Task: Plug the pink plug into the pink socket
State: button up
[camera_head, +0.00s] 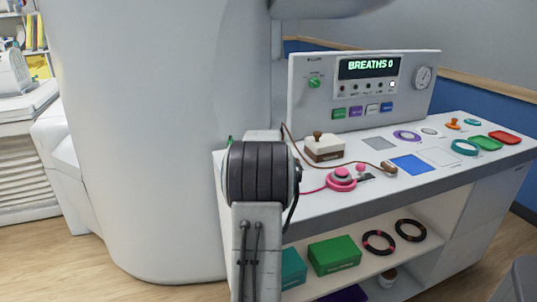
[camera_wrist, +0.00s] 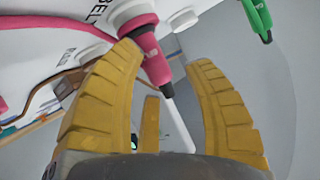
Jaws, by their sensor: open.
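The pink plug (camera_wrist: 147,42) shows in the wrist view, with a dark tip pointing down toward my palm. Its upper end meets a white round fitting at the top edge. My gripper (camera_wrist: 165,57) is open, with its yellow fingers on either side of the plug. The left finger is very close to the plug; I cannot tell whether they touch. A pink cable (camera_wrist: 58,22) runs at the upper left. In the head view, my arm hides the gripper and plug. I cannot make out the pink socket for certain.
A green plug (camera_wrist: 257,18) hangs at the upper right. A large white cylinder (camera_head: 150,130) stands left.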

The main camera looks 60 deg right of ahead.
jog(key=shift+s+a+f, duration=0.1)
jog(key=shift+f, duration=0.1)
jog(key=v, duration=1.2)
jog(key=shift+r, duration=0.2)
jog(key=w+a+r+n+y+p, duration=0.2)
jog(key=a+p, duration=0.1)
jog(key=a, duration=0.5)
jog(key=w+a+r+n+t+y+p, duration=0.1)
jog(key=w+a+n+y+p, duration=0.15)
jog(key=a, duration=0.55)
jog(key=w+a+r+n+y+p, duration=0.2)
jog(key=a+p, duration=0.1)
jog(key=a, duration=0.6)
jog(key=s+a+r+n+g+y+p, duration=0.1)
jog(key=s+a+n+y+p, duration=0.1)
jog(key=s+a+n+p, duration=0.2)
jog(key=s+a+n+g+y+p, duration=0.2)
jog(key=s+a, duration=0.7)
jog(key=a, duration=0.8)
jog(key=n+y+p, duration=0.1)
jog(key=n+p, duration=0.1)
jog(key=p, duration=0.1)
jog(key=shift+s+r+n+g, duration=0.3)
jog(key=shift+s+r+n, duration=0.05)
jog(key=shift+s, duration=0.05)
